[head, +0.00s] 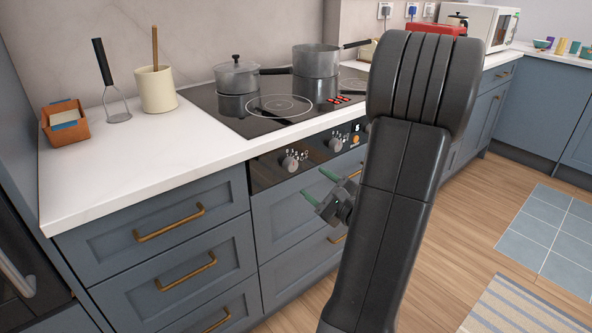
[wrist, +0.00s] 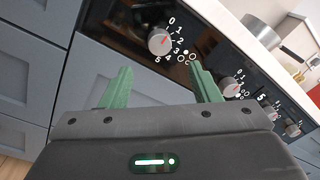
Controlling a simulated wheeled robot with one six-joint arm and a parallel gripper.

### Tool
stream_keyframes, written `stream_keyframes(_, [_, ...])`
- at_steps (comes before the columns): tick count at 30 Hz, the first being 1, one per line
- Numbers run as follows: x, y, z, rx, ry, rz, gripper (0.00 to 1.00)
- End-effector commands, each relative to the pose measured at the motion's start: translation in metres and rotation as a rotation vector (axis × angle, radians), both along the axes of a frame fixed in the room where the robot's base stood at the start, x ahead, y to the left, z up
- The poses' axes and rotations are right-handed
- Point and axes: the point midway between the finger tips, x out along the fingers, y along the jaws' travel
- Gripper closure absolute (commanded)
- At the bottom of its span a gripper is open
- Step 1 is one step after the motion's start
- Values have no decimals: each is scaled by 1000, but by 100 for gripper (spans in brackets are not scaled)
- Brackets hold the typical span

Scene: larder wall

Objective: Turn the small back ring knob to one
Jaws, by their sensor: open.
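The black control panel (head: 266,175) runs along the cooker front below the hob. In the head view it shows a left knob (head: 290,163) and another knob (head: 335,144) to its right; my arm hides the rest. In the wrist view the nearest knob (wrist: 162,42) is silver, with a numbered scale, small ring symbols beside it and a red pointer mark whose exact setting is hard to read. A second knob (wrist: 230,85) lies farther right. I cannot tell which serves the small back ring. My gripper (head: 315,182) is open, its green fingers (wrist: 160,68) apart from the knobs.
Two pots, a lidded one (head: 236,76) and an open one (head: 316,62), stand on the black hob (head: 235,122). Blue drawers (head: 150,240) with brass handles lie below the counter. A utensil crock (head: 155,90) stands left of the hob. The floor at right is open.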

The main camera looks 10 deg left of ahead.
Motion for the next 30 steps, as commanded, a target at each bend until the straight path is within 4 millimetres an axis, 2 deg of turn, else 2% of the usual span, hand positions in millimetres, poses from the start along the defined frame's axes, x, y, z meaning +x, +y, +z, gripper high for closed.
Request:
stream_keyframes(9, [39,45,-1,-1,-1,5,44])
stream_keyframes(15, [56,64,-1,-1,0,3,44])
stream_keyframes(27, [62,70,0,0,0,1,44])
stream_keyframes(28, [62,70,0,0,0,1,46])
stream_keyframes(30, [62,70,0,0,0,1,59])
